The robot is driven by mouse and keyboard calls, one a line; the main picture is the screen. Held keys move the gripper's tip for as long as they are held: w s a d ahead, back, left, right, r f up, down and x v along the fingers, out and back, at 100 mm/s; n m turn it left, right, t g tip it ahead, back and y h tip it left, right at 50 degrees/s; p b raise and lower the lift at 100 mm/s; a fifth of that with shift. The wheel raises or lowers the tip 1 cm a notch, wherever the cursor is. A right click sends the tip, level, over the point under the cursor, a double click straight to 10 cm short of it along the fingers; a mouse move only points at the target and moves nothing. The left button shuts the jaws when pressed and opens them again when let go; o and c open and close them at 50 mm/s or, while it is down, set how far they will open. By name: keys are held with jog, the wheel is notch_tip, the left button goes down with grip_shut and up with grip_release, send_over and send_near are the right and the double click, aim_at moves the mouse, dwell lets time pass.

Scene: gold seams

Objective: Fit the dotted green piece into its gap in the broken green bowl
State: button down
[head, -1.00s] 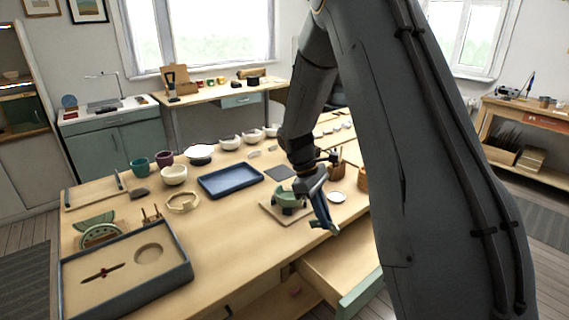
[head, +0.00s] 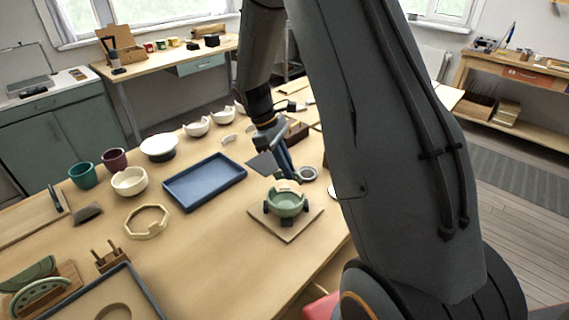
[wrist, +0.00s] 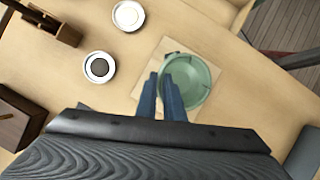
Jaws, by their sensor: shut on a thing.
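The broken green bowl (head: 287,206) stands upright in a dark clamp holder on a square board, with a pale stretch at its far rim. It also shows in the wrist view (wrist: 198,98). My gripper (head: 291,179) is over the bowl's far rim. In the wrist view its blue fingers (wrist: 166,78) lie close together at the bowl's left rim, shut on a small green piece that I can barely make out between the tips. Whether it touches the bowl, and whether it has dots, I cannot tell. A dotted green piece (head: 40,297) stands in a wooden rack at lower left.
A plain green piece (head: 34,272) stands behind the dotted one. A blue tray (head: 205,183) lies left of the bowl. A cream ring (head: 146,222) and several cups and bowls are further left. Two small round dishes (wrist: 99,68) (wrist: 128,15) sit near the gripper. Bare tabletop lies left of the board.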

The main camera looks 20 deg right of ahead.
jog(key=shift+d+f+b, duration=0.15)
jog(key=shift+f+b, duration=1.3)
jog(key=shift+f, duration=0.45)
jog(key=shift+s+r+p, duration=0.1)
jog(key=shift+p, duration=1)
dwell(1.2)
jog(key=shift+f+p, duration=0.55)
dwell(3.2)
